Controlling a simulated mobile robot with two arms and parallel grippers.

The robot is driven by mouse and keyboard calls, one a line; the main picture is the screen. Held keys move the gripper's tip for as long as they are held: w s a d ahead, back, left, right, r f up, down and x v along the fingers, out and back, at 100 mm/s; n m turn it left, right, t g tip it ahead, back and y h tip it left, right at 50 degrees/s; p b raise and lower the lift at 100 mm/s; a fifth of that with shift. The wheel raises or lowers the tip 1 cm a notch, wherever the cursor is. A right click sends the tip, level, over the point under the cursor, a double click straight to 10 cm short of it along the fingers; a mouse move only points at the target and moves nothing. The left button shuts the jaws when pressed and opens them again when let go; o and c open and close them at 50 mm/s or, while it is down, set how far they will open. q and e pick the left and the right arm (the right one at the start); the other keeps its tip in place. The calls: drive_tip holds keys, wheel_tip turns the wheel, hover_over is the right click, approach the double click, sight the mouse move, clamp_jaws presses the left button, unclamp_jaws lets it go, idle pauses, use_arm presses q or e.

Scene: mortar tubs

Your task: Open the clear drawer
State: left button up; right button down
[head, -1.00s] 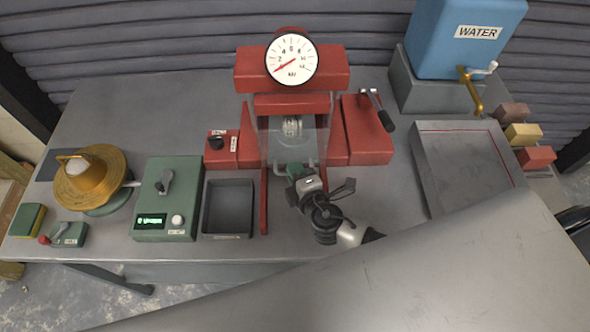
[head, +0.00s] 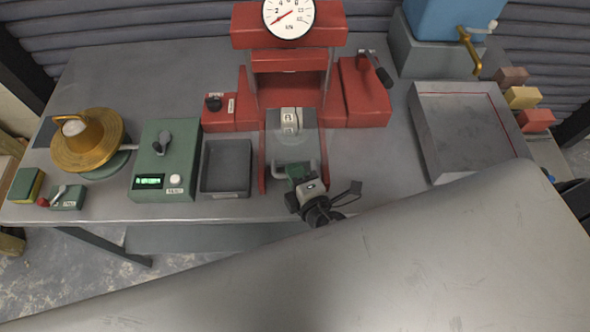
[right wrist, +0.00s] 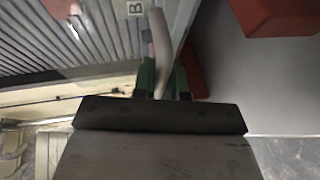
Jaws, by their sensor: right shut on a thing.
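The clear drawer (head: 277,148) of the red press (head: 289,58) sticks out toward me between two red rails. A pale block with dark markings (head: 290,121) shows at its back part. The drawer's pale bar handle (head: 312,167) is at its front; it also shows as a curved bar in the right wrist view (right wrist: 160,42). My right gripper (head: 297,172) has its green fingers closed around the handle; the fingers also show in the right wrist view (right wrist: 163,78). My left gripper is not in view.
A dark grey tray (head: 227,168) and a green control box (head: 165,160) stand left of the drawer. A grey tray with a red line (head: 465,125) lies to the right. The bench between that tray and the press is clear. The bench's front edge is just before the drawer.

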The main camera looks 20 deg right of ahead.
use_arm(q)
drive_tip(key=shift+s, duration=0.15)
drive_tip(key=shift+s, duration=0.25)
use_arm(e)
drive_tip(key=c, duration=1.2)
unclamp_jaws()
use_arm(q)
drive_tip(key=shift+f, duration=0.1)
use_arm(e)
drive_tip(key=shift+s, duration=0.1)
drive_tip(key=shift+s, duration=0.35)
use_arm(q)
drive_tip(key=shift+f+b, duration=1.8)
drive_tip(key=shift+b, duration=0.05)
use_arm(e)
drive_tip(key=shift+v, duration=5)
